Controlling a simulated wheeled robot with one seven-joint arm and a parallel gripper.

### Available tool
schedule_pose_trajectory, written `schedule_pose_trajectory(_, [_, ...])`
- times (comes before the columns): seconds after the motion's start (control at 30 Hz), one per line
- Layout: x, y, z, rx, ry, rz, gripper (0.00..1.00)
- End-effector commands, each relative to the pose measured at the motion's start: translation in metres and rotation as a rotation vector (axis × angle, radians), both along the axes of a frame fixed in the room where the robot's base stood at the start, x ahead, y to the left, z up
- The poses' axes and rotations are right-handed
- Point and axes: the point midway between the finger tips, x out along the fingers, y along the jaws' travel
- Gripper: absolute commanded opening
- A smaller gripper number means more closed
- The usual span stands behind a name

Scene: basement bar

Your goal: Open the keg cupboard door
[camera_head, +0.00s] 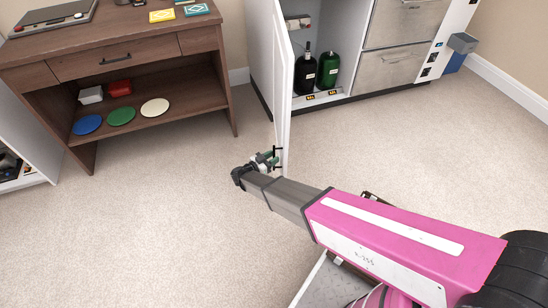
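The white keg cupboard door (284,85) stands swung out from the cupboard (343,50), edge-on to me. The opening shows a black bottle-shaped keg (304,74) and a green one (328,70) inside. A dark bar handle (277,158) sits low near the door's free edge. My gripper (268,159) is at this handle, at the end of my pink and grey arm. It overlaps the handle in the picture. The fingers are too small and partly hidden, so I cannot tell whether they are closed on it.
A brown wooden desk (120,65) with a lower shelf holding coloured discs stands at the left. Steel drawers (393,65) are right of the cupboard opening. A blue-grey bin (459,52) stands at far right. The carpet (190,220) is clear around the door.

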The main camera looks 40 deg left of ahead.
Motion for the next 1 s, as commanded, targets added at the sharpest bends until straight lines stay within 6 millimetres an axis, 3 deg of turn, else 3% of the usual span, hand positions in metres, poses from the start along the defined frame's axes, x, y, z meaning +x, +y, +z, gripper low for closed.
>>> schedule_pose_trajectory(0.3, [-0.056,0.016,0.0,-0.001,0.0,0.002,0.36])
schedule_pose_trajectory(0.5, [-0.082,0.024,0.0,-0.001,0.0,0.0,0.36])
schedule_pose_trajectory(0.7, [-0.093,0.026,0.0,-0.001,0.0,0.0,0.36])
schedule_pose_trajectory(1.0, [-0.094,0.026,0.0,-0.001,0.0,-0.001,0.36])
